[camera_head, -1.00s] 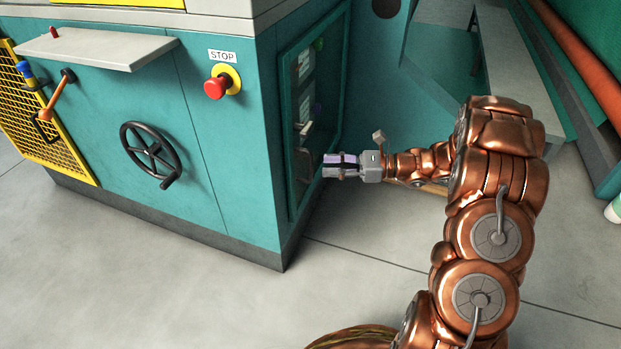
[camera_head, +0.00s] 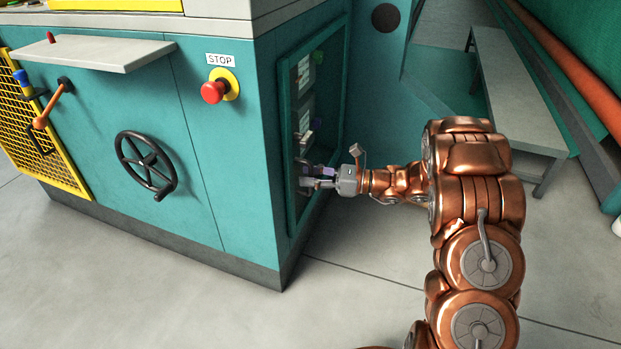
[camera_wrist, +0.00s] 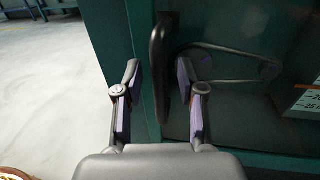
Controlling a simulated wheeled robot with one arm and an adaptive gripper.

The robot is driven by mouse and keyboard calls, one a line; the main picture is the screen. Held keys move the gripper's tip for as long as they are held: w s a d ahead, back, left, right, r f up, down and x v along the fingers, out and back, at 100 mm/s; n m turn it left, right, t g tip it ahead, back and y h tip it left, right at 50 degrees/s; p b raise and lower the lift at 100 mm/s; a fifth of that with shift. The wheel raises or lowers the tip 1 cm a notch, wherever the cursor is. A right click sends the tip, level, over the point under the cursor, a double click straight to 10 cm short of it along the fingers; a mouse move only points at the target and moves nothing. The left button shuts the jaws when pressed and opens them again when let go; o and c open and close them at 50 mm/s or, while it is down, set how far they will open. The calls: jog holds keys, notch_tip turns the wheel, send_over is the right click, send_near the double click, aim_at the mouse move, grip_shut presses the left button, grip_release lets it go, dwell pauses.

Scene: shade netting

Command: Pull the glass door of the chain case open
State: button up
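The glass door (camera_head: 315,110) of the chain case is set in the teal side of the machine in the head view and looks closed. In the wrist view its dark glass (camera_wrist: 235,95) fills the right half, with a chain-like loop behind it. A dark upright handle (camera_wrist: 158,70) stands at the door's left edge. My gripper (camera_head: 314,177) is at the lower part of the door. In the wrist view my gripper (camera_wrist: 160,95) is open, its two purple-padded fingers apart on either side of the handle's lower end. I cannot tell whether they touch it.
A red stop button (camera_head: 213,91), a black handwheel (camera_head: 147,164) and an orange lever (camera_head: 52,105) are on the machine's front. A grey bench (camera_head: 515,100) stands at the back right. The floor (camera_head: 330,310) before the machine is clear.

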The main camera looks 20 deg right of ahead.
grip_shut()
dwell(0.3)
dwell(0.5)
